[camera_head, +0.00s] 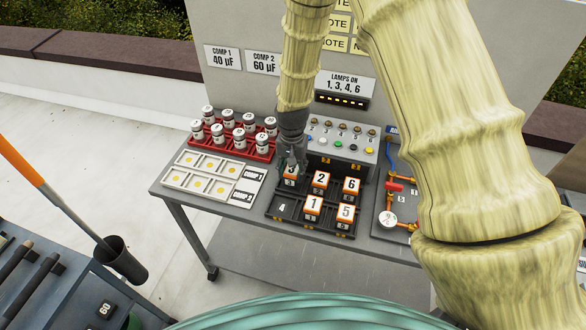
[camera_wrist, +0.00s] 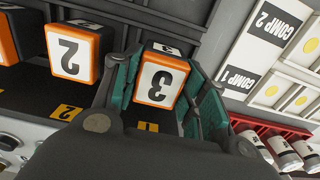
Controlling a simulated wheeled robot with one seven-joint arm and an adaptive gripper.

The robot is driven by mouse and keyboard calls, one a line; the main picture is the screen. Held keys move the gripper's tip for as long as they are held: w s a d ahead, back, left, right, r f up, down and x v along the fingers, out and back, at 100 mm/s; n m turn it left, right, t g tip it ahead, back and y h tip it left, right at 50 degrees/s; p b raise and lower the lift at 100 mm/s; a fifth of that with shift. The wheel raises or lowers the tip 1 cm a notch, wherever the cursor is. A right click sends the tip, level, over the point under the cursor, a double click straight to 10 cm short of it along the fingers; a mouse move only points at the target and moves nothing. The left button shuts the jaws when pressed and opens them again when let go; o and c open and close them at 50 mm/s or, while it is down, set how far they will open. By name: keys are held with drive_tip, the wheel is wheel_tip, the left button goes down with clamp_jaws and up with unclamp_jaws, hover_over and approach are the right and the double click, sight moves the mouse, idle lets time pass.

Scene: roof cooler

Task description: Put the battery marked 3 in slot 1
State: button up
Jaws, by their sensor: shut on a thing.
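The battery marked 3 (camera_wrist: 163,78) is an orange-edged block with a white face. My gripper (camera_head: 290,165) is shut on it, with a green-padded finger on each side in the wrist view. The battery is over or in the back-left place of the dark battery rack (camera_head: 287,212), by the yellow label 1 (camera_wrist: 147,127) of slot 1. Its top looks about level with the battery marked 2 (camera_head: 320,180) beside it; its underside is hidden, so I cannot tell whether it is fully seated.
The battery marked 6 (camera_head: 350,187) stands at back right. Batteries 1 (camera_head: 312,206) and 5 (camera_head: 345,214) stand in the front row; the place marked 4 (camera_head: 282,208) is empty. A red rack of white jars (camera_head: 263,144) is left, pipework with a gauge (camera_head: 387,219) right.

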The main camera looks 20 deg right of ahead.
sight(291, 169)
drive_tip(key=shift+w+f, duration=0.4)
drive_tip(key=shift+f, duration=0.25)
drive_tip(key=shift+s+r, duration=0.15)
drive_tip(key=shift+s, duration=0.1)
drive_tip(key=o, duration=1.3)
drive_tip(key=shift+w+f, duration=0.1)
drive_tip(key=shift+f, duration=0.1)
drive_tip(key=shift+c, duration=0.2)
drive_tip(key=shift+r, duration=0.1)
drive_tip(key=shift+r, duration=0.25)
wheel_tip(291, 169, up, 12)
drive_tip(key=b, duration=0.4)
drive_tip(key=shift+f, duration=0.15)
